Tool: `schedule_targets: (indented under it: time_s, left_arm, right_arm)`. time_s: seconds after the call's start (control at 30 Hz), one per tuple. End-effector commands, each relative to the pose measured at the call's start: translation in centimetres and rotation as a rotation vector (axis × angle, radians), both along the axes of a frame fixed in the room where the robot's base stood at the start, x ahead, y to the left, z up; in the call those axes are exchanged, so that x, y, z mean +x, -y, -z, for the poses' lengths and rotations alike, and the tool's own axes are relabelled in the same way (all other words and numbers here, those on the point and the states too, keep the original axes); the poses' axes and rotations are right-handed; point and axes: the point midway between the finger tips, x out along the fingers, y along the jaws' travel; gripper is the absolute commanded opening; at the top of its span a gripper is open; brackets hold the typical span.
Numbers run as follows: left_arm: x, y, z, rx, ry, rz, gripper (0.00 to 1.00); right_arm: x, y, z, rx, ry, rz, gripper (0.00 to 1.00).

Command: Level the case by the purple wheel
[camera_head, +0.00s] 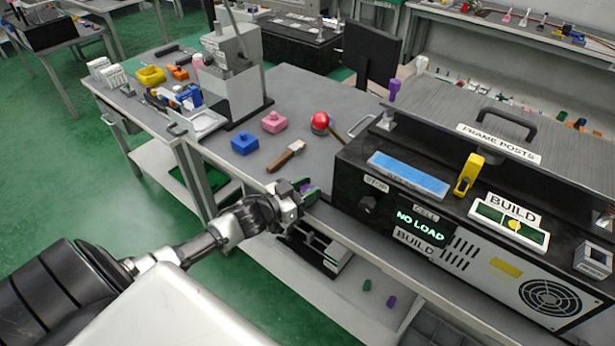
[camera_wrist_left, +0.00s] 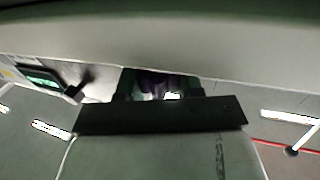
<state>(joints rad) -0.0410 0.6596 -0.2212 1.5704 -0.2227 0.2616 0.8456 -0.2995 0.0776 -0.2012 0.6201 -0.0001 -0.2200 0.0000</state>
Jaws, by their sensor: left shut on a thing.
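The case (camera_head: 470,270) is a black and grey unit on the right of the bench in the head view. Its display (camera_head: 420,226) reads "NO LOAD". A green level window (camera_head: 490,214) under a "BUILD" label holds a yellow bubble near its middle. My left gripper (camera_head: 307,190) is at the bench's front edge, by the case's left front corner. It is shut on the purple wheel (camera_head: 305,187), of which only a sliver shows between the fingers. In the left wrist view, a dark purple patch (camera_wrist_left: 155,84) shows between the fingers. The right gripper is out of view.
A yellow lever (camera_head: 469,174) stands on the case's top front. A red ball knob (camera_head: 320,123), pink block (camera_head: 274,121), blue block (camera_head: 245,142) and brown-handled tool (camera_head: 286,156) lie left of the case. A grey press (camera_head: 235,75) stands behind. Green and purple pegs lie on the lower shelf.

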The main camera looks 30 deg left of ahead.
Motion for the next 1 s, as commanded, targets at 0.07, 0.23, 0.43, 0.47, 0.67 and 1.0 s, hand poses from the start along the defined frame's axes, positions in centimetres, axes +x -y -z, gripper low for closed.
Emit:
schedule_targets:
  time_s: [0.07,0.23,0.43,0.47,0.67,1.0]
  left_arm:
    - [-0.06,0.17,-0.32,-0.012,-0.002,-0.076,0.13]
    - [-0.03,0.19,-0.13,-0.014,-0.001,-0.231,0.13]
    - [-0.02,0.12,0.05,-0.010,0.000,-0.379,0.13]
    - [-0.01,0.14,0.05,-0.009,0.000,-0.397,0.13]
    - [0.04,0.07,0.01,-0.006,0.003,-0.492,0.13]
    - [0.04,-0.01,-0.02,-0.001,0.004,-0.557,0.13]
  right_arm:
    - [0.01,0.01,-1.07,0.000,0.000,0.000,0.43]
    - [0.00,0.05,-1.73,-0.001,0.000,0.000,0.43]
    - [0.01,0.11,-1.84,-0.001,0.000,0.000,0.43]
    - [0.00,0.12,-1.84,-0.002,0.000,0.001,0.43]
    - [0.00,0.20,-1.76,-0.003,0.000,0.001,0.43]
    - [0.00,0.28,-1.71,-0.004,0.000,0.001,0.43]
